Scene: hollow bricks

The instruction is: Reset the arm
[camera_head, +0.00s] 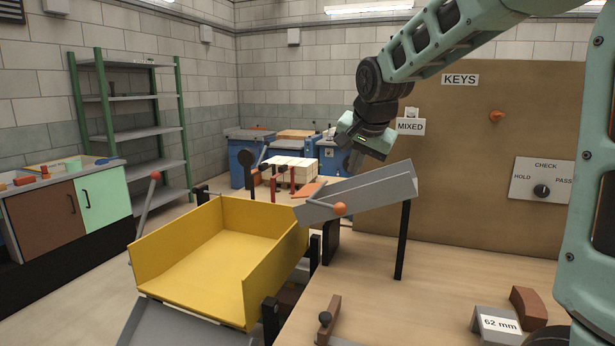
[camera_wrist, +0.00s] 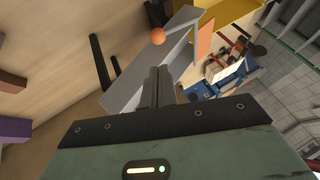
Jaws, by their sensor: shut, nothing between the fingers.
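My gripper (camera_wrist: 158,88) is shut and empty. In the head view my gripper (camera_head: 354,160) hangs below the wrist, over or just behind the raised end of a grey sloping chute (camera_head: 362,196). In the wrist view the two fingers are together, in front of the same chute (camera_wrist: 128,93). I cannot tell whether the fingertips touch it. My arm reaches in from the upper right in the head view.
An orange ball-shaped knob (camera_head: 340,209) shows at the chute's side. An empty yellow tray (camera_head: 190,288) stands left of it. A brown board (camera_head: 480,150) bears labels and a dial. A 62 mm block (camera_head: 497,322) and brown pieces lie on the wooden table (camera_head: 440,295). Its middle is clear.

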